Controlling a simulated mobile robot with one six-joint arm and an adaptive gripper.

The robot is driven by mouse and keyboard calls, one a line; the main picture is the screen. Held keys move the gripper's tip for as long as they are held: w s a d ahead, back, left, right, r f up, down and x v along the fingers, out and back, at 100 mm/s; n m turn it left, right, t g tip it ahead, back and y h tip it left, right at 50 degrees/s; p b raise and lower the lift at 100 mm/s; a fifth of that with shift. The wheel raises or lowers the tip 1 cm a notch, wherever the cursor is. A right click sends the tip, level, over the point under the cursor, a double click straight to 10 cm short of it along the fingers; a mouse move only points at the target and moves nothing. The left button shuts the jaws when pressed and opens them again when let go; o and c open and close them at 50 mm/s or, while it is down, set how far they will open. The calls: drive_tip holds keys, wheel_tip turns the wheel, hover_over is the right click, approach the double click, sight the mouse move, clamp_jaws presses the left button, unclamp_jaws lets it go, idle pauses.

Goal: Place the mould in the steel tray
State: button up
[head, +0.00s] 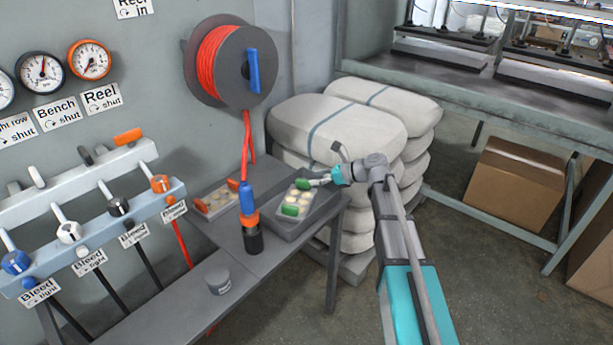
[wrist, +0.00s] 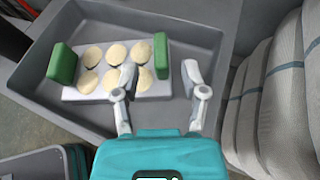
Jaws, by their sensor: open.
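A pale mould with green end blocks and several round cream hollows (head: 297,197) lies in the grey steel tray (head: 285,228) on the bench. In the wrist view the mould (wrist: 110,92) lies inside the tray (wrist: 205,22), towards its left and middle, and looks flat. My gripper (head: 322,181) is open at the mould's right end. In the wrist view its two fingertips (wrist: 159,75) are spread to either side of the right green block (wrist: 161,56), with a gap on the right side. Nothing is held between them. Contact on the left side cannot be told.
A similar mould with orange ends (head: 215,203) lies on the bench to the left. A blue, orange and black hose fitting (head: 250,220) stands before the tray. A grey pot (head: 217,281) sits lower left. Stacked white sacks (head: 330,125) stand close to the right.

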drive_tip(key=shift+p+v, duration=0.7)
drive_tip(key=shift+v, duration=1.9)
